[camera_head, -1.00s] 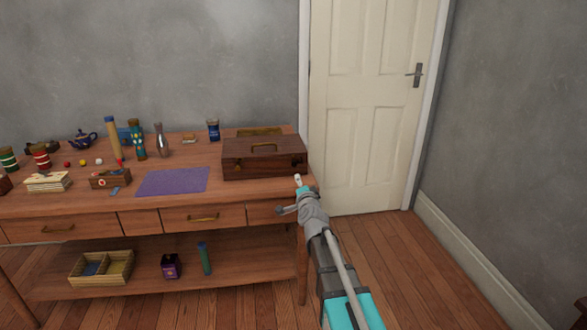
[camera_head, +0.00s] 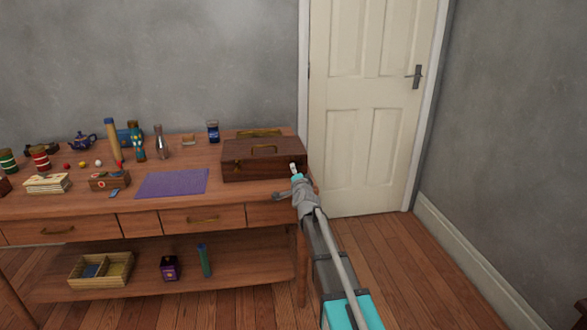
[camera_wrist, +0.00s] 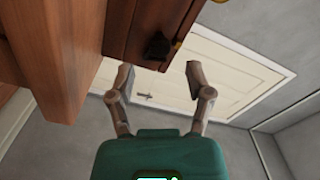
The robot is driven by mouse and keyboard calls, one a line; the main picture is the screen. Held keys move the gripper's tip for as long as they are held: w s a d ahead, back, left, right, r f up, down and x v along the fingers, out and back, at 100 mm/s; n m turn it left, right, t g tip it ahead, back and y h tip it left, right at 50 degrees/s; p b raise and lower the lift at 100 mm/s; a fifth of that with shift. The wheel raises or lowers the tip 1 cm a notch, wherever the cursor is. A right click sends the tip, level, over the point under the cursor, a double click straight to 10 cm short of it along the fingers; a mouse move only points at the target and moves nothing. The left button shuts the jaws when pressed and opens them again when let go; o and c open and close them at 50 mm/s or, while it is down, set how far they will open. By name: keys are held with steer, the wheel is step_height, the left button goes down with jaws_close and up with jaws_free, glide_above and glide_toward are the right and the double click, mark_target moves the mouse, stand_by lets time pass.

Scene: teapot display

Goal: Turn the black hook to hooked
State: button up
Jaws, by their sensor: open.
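The black hook (camera_wrist: 158,46) shows in the wrist view as a small dark piece on the face of the brown wooden box (camera_wrist: 125,30). I cannot tell whether it is hooked. In the head view the wooden box (camera_head: 250,167) stands on the right end of the table, and the hook cannot be made out there. My gripper (camera_wrist: 158,78) is open and empty in the wrist view, its two fingers apart just short of the box's edge near the hook. In the head view my gripper (camera_head: 294,168) is at the box's front right corner.
The wooden table (camera_head: 225,187) holds a purple mat (camera_head: 172,182) left of the box, with bottles, a teapot (camera_head: 82,141) and small items further left. A white door (camera_head: 365,110) is behind on the right. The floor right of the table is clear.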

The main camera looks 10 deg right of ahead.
mark_target(297, 165)
steer(key=shift+w, duration=2.3)
